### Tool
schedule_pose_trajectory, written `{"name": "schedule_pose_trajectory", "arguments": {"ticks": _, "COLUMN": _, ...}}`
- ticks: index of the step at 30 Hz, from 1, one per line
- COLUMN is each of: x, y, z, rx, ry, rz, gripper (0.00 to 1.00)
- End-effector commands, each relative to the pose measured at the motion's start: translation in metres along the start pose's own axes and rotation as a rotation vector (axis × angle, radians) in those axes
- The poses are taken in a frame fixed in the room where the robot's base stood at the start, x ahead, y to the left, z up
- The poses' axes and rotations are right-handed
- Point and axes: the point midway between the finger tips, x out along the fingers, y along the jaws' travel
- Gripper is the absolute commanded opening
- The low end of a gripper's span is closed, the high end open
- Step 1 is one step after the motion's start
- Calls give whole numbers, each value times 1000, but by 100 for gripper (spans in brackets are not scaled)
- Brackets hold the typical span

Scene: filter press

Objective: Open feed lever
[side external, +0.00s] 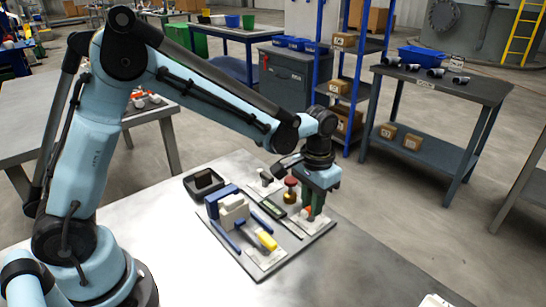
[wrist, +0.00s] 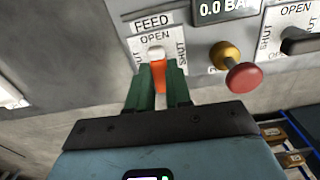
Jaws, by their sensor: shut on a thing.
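The feed lever (wrist: 158,76) has an orange handle and a white end. It sits on a white plate marked FEED, with OPEN at its top and SHUT at its right side in the wrist view. My gripper (wrist: 160,92) has its green fingers on either side of the orange handle and is shut on it. In the side external view my gripper (side external: 313,207) points down at the right part of the press panel (side external: 238,262), and a bit of the orange handle shows beside the fingers. The exact angle of the lever is hard to tell.
A red knob (wrist: 244,77) on a brass stem stands close to the right of my fingers. A pressure display (wrist: 228,9) and a second, black-handled lever (wrist: 300,42) lie further right.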

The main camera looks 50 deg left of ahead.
Motion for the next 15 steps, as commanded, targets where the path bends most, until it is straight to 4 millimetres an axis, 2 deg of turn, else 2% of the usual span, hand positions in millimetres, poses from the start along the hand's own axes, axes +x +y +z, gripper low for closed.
{"name": "schedule_pose_trajectory", "arguments": {"ticks": 15, "x": -1, "y": 0, "z": 0, "rx": -61, "ry": 0, "rz": 0, "gripper": 0}}
